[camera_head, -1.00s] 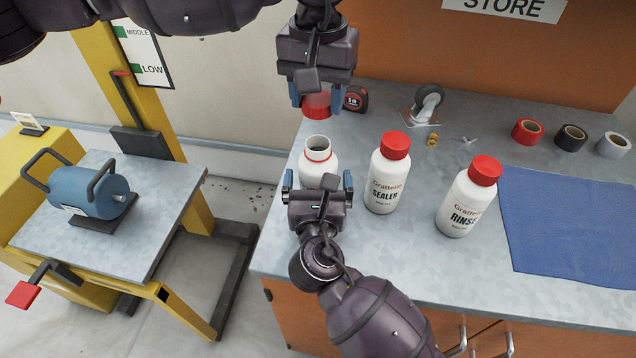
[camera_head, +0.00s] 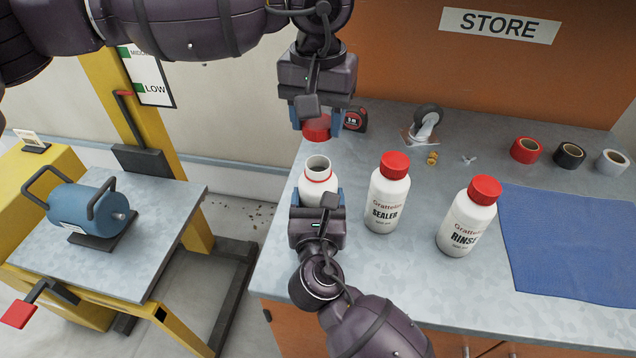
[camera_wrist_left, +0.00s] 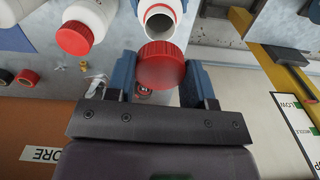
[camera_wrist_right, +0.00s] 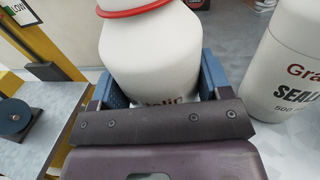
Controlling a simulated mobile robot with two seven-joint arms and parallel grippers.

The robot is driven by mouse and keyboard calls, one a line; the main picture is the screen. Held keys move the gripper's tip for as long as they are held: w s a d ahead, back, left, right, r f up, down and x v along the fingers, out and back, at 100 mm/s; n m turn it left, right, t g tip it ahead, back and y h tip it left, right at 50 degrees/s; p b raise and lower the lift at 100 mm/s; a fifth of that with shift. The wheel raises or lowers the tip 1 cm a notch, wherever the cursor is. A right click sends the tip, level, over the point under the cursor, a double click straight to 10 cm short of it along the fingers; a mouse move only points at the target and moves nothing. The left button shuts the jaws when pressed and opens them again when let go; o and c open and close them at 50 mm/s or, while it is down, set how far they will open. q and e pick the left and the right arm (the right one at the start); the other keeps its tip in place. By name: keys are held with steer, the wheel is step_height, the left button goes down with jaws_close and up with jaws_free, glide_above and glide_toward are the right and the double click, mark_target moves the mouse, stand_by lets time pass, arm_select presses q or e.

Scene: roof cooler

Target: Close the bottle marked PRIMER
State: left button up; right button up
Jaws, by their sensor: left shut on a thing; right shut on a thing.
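The open white bottle (camera_head: 318,174) stands upright on the bench, its mouth bare with a red ring at the neck. Its label is mostly hidden, so I cannot read PRIMER on it. My right gripper (camera_head: 317,196) is shut on the bottle's body from the front; the right wrist view shows blue fingers on both sides of the bottle (camera_wrist_right: 150,60). My left gripper (camera_head: 318,122) is shut on a red cap (camera_head: 316,127), held above and behind the bottle, apart from its mouth. The left wrist view shows the cap (camera_wrist_left: 161,66) between the fingers, near the open mouth (camera_wrist_left: 161,22).
Capped bottles marked SEALER (camera_head: 387,196) and RINSE (camera_head: 467,218) stand to the right. A tape measure (camera_head: 355,118), a caster (camera_head: 425,122) and tape rolls (camera_head: 570,156) lie behind. A blue mat (camera_head: 570,245) covers the right side.

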mark_target(318, 157)
arm_select(q)
steer(key=shift+f, duration=2.35)
steer(key=shift+f, duration=0.1)
steer(key=shift+f, duration=0.8)
steer(key=shift+f, duration=0.55)
arm_select(e)
steer(key=c, duration=0.4)
arm_select(q)
steer(key=m, duration=0.4)
steer(key=shift+m, duration=0.3)
arm_select(e)
steer(key=shift+c, duration=0.2)
arm_select(q)
steer(key=m, duration=0.5)
steer(key=o, duration=0.9)
